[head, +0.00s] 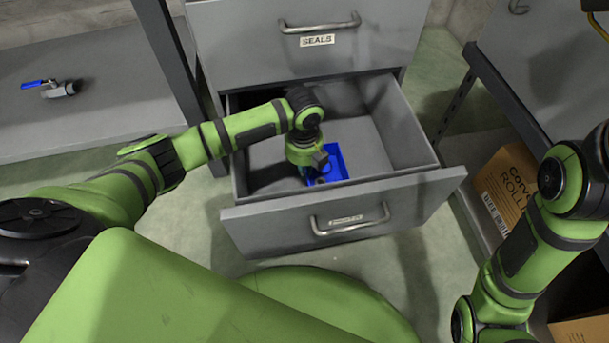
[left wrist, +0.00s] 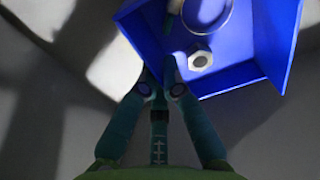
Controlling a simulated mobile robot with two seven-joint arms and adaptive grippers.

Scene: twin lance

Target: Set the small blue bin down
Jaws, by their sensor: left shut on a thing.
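The small blue bin (head: 338,162) is inside the open lower drawer (head: 400,198) in the head view. In the left wrist view the bin (left wrist: 225,50) fills the upper right, with a metal nut (left wrist: 200,60) and part of a ring-shaped metal piece (left wrist: 203,12) inside it. My left gripper (head: 318,180) reaches down into the drawer. Its fingers (left wrist: 166,85) are shut on the bin's near wall. I cannot tell whether the bin's base touches the drawer floor. My right arm shows at the right of the head view; its gripper is out of view.
A closed drawer labelled SEALS (head: 350,50) is above the open one. A valve with a blue handle (head: 55,88) lies on the left shelf (head: 110,110). A cardboard box (head: 508,185) stands at the right. The drawer has bare floor around the bin.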

